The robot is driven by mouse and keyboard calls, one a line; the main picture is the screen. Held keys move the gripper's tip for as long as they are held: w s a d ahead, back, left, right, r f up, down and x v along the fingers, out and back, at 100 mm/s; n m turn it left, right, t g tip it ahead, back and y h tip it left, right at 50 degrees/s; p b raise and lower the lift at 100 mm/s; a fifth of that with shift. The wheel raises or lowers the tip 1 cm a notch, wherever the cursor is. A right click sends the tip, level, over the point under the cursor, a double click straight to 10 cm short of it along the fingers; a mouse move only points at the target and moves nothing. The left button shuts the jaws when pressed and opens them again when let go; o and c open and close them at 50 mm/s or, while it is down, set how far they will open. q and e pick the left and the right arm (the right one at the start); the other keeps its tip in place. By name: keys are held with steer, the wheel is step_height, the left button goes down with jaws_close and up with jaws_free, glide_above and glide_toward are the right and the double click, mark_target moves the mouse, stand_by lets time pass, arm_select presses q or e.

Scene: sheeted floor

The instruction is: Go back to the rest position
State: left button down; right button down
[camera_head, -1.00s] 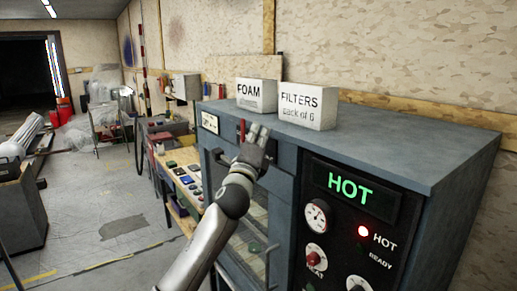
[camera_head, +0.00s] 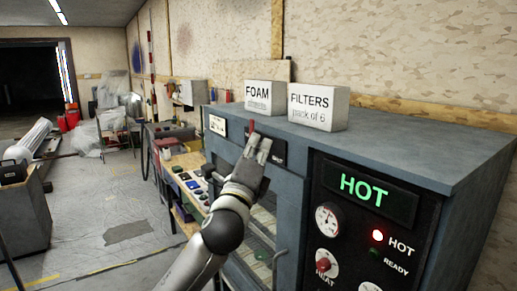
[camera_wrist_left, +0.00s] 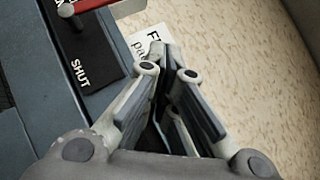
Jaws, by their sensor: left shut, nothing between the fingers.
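My left gripper (camera_head: 259,147) shows in the head view in front of the upper front of the grey cabinet (camera_head: 430,150), below the FOAM box. Its fingers point up and nothing is between them. In the left wrist view the fingers (camera_wrist_left: 165,62) are closed together at the tips and empty. A red handle (camera_wrist_left: 92,6) by a black SHUT label (camera_wrist_left: 80,65) lies to the left of the fingers there. In the head view the gripper hides part of the cabinet front. My right gripper is in neither view.
White FOAM (camera_head: 270,98) and FILTERS (camera_head: 318,107) boxes stand on the cabinet top. The panel display (camera_head: 362,191) reads HOT, with a red lamp (camera_head: 377,236) lit. A cluttered workbench (camera_head: 182,175) stands left of the cabinet. Open floor (camera_head: 100,225) lies further left.

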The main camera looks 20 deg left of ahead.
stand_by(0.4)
arm_select(q)
steer(key=w+a+f+n+g, duration=0.2)
steer(key=f+n+g, duration=0.15)
steer(key=f, duration=1.75)
steer(key=w+a+f+n+g, duration=0.1)
steer(key=w+f+n+g, duration=0.2)
steer(key=f, duration=1.7)
steer(key=s+a+f+n+g+b, duration=0.15)
steer(key=s+f, duration=0.25)
steer(key=f, duration=0.5)
steer(key=s+f+n+g+p, duration=0.1)
steer(key=s+f+n+g, duration=0.2)
steer(key=f, duration=0.6)
steer(key=s+f+n+g+b, duration=0.1)
steer(key=s+f+n+g, duration=0.35)
steer(key=s+f, duration=1.9)
steer(key=s+f+n+g, duration=0.1)
steer(key=s+f, duration=0.3)
steer(key=s, duration=0.7)
steer(key=s+d+f+n+g, duration=0.1)
steer(key=s+f+n+g, duration=0.1)
steer(key=s, duration=0.8)
steer(key=s+f+n+g, duration=0.2)
steer(key=s+f, duration=0.4)
steer(key=s, duration=0.5)
steer(key=shift+s+d+g, duration=0.35)
steer(key=shift+g, duration=0.3)
